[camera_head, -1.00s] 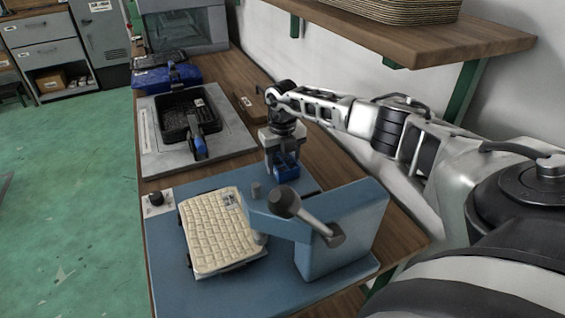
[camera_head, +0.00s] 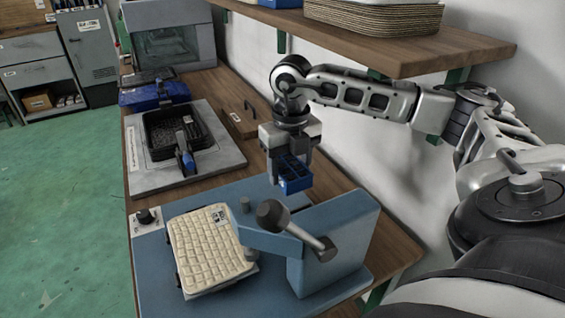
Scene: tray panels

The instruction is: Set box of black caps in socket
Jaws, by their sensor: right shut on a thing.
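My right gripper (camera_head: 288,164) reaches in from the right and points down. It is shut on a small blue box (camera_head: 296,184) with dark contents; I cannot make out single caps. The box hangs in the air behind the blue press fixture and right of the grey plate. I cannot clearly tell which opening is the socket. A black tray (camera_head: 160,131) sits on the grey plate (camera_head: 150,182), with a blue-handled clamp (camera_head: 187,160) at its front edge. My left gripper is out of view.
The blue press (camera_head: 330,240) with a lever stands in front, and a cream padded panel (camera_head: 205,245) lies on its base. A blue tool case (camera_head: 150,92) and a glass-fronted cabinet stand at the back. A wooden shelf (camera_head: 400,48) overhangs on the right. A wooden strip of bench is bare.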

